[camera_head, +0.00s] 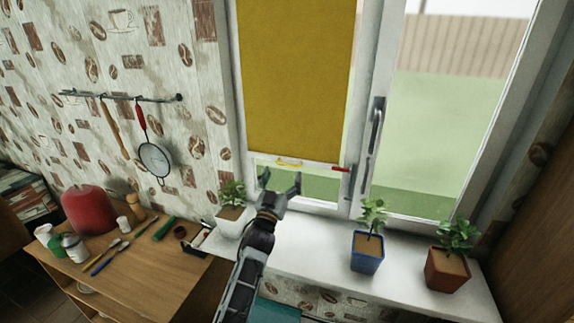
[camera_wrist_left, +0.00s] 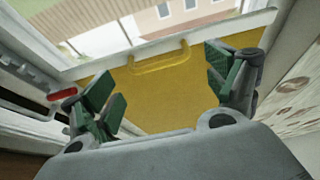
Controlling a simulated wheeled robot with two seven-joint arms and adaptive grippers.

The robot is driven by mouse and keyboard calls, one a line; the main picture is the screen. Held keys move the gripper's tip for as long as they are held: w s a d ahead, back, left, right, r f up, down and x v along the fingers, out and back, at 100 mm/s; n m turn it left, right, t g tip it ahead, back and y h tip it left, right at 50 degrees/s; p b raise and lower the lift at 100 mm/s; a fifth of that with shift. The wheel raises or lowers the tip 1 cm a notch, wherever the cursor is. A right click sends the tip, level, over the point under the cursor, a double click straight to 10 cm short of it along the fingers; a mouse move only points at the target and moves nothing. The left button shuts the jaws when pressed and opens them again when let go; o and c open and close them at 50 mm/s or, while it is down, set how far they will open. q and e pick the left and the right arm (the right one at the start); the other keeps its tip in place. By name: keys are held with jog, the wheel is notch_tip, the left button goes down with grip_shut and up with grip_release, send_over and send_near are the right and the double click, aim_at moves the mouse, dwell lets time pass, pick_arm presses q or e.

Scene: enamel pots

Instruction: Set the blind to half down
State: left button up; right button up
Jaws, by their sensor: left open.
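The yellow roller blind (camera_head: 297,80) hangs over the left window pane, with its bottom bar a little above the foot of the pane. A yellow handle (camera_head: 289,162) sits on that bar; the handle also shows in the left wrist view (camera_wrist_left: 160,62), between and beyond the fingers. A red tab (camera_head: 341,168) is on the window frame by the bar's right end. My left gripper (camera_head: 281,181) is open and empty, just below the handle and apart from it. In the left wrist view its green-padded fingers (camera_wrist_left: 168,92) are spread wide. My right gripper is not in view.
A white-potted plant (camera_head: 233,215) stands close beside my left gripper. A blue-potted plant (camera_head: 367,250) and a brown-potted plant (camera_head: 447,268) stand on the white sill (camera_head: 318,262). A dark window handle (camera_head: 374,135) sticks out right of the blind. A cluttered wooden cabinet (camera_head: 150,262) is at left.

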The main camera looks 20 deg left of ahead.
aim_at(287, 165)
pick_arm(q)
jog(key=shift+p+x, duration=0.35)
jog(key=shift+x, duration=2.15)
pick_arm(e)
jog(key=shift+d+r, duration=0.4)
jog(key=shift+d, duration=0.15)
pick_arm(q)
jog(key=c, duration=1.1)
jog(key=shift+c, duration=0.2)
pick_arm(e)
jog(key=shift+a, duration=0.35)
pick_arm(q)
jog(key=shift+r, duration=0.1)
